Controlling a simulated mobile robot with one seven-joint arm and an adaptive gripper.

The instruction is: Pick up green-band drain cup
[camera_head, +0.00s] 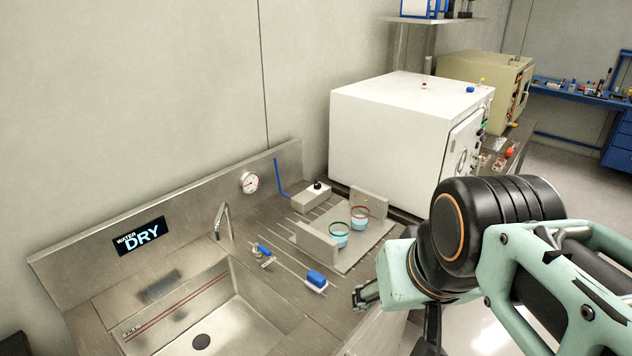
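The green-band cup (340,235) stands upright on a flat metal plate (348,262) on the drainboard. It holds something light blue. A red-band cup (360,217) stands close behind it to the right. My gripper (362,298) is at the front right of the plate, low and apart from both cups. Its fingers are small and partly hidden by my wrist, so I cannot tell whether it is open or shut. Nothing is seen held in it.
Metal blocks flank the cups on the left (316,243) and right (369,201). A sink (205,320) with a tap (222,222) is to the left. A white oven-like box (400,125) stands behind.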

